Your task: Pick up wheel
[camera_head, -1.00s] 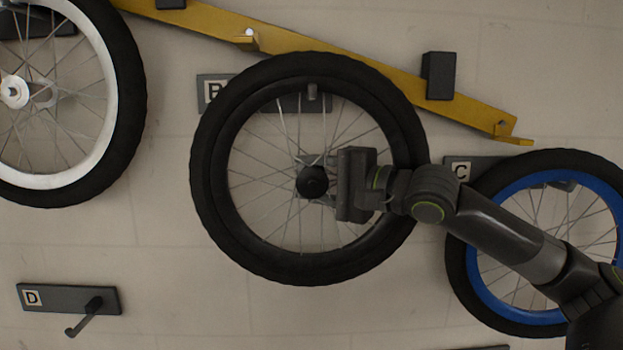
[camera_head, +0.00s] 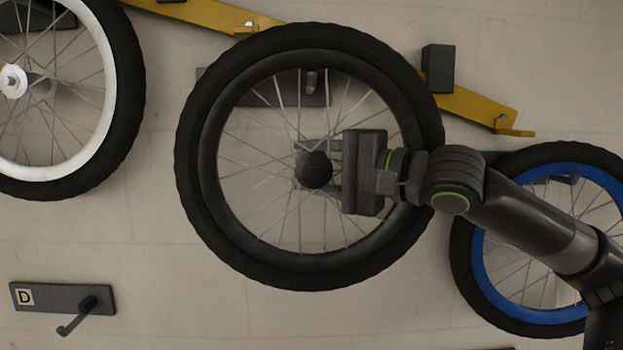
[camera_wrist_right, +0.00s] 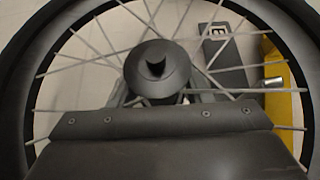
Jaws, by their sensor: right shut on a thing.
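The black-rimmed wheel (camera_head: 222,230) faces me in the middle of the head view, in front of the wall. Its black hub (camera_head: 314,169) also shows in the right wrist view (camera_wrist_right: 157,70). My right gripper (camera_head: 330,170) reaches in from the right across the wheel and is shut on its hub; the fingertips are mostly hidden behind the hub. A wheel with a white rim (camera_head: 104,95) hangs at the upper left, and one with a blue rim (camera_head: 481,275) hangs at the right, partly behind my right arm. My left gripper is not in view.
A yellow bar (camera_head: 470,106) with a black block (camera_head: 438,69) runs slanting along the top, partly behind the held wheel. A dark hook plate (camera_head: 316,92) is behind the wheel. An empty hook plate marked D (camera_head: 62,298) is at the lower left.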

